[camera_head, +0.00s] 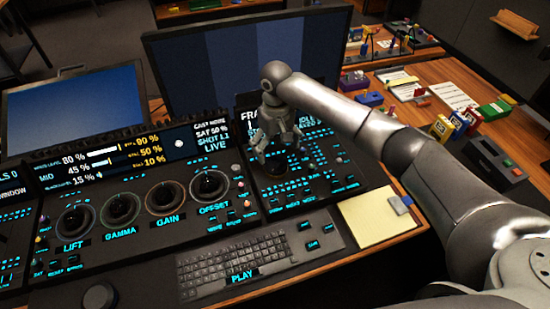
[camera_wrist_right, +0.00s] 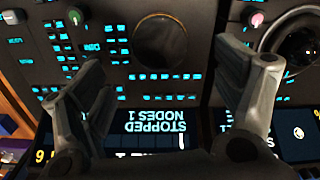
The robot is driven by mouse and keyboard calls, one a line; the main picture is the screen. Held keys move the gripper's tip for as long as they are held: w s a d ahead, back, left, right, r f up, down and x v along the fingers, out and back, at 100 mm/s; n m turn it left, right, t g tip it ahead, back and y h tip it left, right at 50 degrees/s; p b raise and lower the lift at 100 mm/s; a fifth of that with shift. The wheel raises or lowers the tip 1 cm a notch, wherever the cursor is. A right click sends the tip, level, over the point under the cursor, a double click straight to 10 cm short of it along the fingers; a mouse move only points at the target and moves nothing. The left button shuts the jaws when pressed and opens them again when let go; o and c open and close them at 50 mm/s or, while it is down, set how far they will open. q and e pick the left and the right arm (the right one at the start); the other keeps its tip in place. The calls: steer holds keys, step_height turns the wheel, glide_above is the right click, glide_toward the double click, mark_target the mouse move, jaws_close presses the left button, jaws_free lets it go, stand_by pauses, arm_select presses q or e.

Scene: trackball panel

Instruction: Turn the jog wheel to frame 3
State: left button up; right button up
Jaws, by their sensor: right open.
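A dark round wheel, apparently the jog wheel (camera_wrist_right: 160,42), sits on the right control panel (camera_head: 330,183) among cyan-lit keys. In the head view my right gripper (camera_head: 274,150) is over this panel, pointing down, and partly hides the wheel. In the right wrist view the two fingers of the gripper (camera_wrist_right: 168,85) are spread wide with nothing between them; the wheel appears beyond the fingertips, apart from them. The panel display (camera_wrist_right: 155,125) appears upside down there and reads "STOPPED" and "NODES 1". The frame readout is mostly hidden by my arm in the head view. My left gripper is not in view.
Several trackballs, such as the offset one (camera_head: 209,186), line the panel to the left. A keyboard (camera_head: 235,262) and a notepad (camera_head: 375,218) lie in front. A large monitor (camera_head: 200,65) stands behind. Small boxes (camera_head: 441,129) crowd the desk at right.

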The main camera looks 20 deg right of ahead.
mark_target(276, 164)
step_height(276, 164, down, 5)
steer(key=shift+f, duration=1)
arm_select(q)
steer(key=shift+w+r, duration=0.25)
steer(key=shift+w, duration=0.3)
arm_select(e)
steer(key=shift+w, duration=0.1)
steer(key=c, duration=1)
arm_select(q)
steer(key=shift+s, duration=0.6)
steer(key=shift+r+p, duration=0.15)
steer(key=shift+p, duration=0.2)
arm_select(e)
steer(key=shift+r, duration=0.1)
